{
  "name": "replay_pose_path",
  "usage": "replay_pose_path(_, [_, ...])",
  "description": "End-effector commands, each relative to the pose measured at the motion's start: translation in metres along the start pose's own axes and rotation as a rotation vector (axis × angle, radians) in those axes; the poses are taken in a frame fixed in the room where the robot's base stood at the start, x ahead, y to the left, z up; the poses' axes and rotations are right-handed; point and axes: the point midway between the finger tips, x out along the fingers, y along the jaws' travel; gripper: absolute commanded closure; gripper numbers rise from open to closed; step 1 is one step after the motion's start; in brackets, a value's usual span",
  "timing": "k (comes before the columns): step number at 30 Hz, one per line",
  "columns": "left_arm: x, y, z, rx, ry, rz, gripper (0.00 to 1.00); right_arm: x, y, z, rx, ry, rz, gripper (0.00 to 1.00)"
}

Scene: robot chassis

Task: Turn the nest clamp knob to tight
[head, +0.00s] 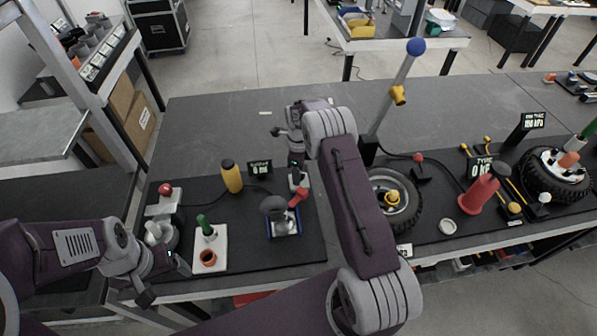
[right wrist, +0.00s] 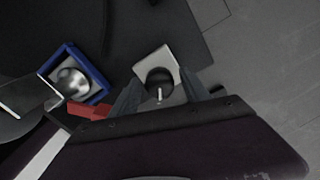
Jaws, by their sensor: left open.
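The black clamp knob (right wrist: 160,78), with a white pointer line, sits on a pale square plate (right wrist: 148,62) in the right wrist view. My right gripper (right wrist: 162,76) is open, with one finger on each side of the knob and a gap showing beside it. In the head view my right gripper (head: 296,176) reaches down over the mat's back right, and the knob is mostly hidden. The blue-edged nest (head: 284,234) holds a grey metal part; it also shows in the right wrist view (right wrist: 103,97). My left gripper (head: 165,283) is open and empty at the front left.
A red handle (head: 299,197) stands by the nest. On the mat are a yellow bottle (head: 231,177), a small display (head: 260,168), a red button (head: 165,189) and a white plate (head: 209,258) with a green-handled tool. A wheel (head: 402,211) stands to the right.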

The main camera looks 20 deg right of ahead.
Motion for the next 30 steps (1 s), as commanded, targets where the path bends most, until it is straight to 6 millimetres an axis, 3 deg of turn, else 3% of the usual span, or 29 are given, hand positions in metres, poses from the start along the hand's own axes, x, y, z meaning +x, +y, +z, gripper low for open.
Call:
replay_pose_path(10, [0.001,0.000,0.000,0.000,0.000,0.000,0.24,-0.003,0.000,0.000,-0.001,0.000,0.000,0.41])
replay_pose_path(21, [0.008,0.000,0.001,0.000,0.000,0.000,0.24,-0.075,-0.001,0.000,-0.001,-0.001,-0.003,0.41])
replay_pose_path(30, [0.009,0.000,0.001,0.000,0.000,0.000,0.24,-0.091,0.000,0.000,-0.001,0.001,0.002,0.41])
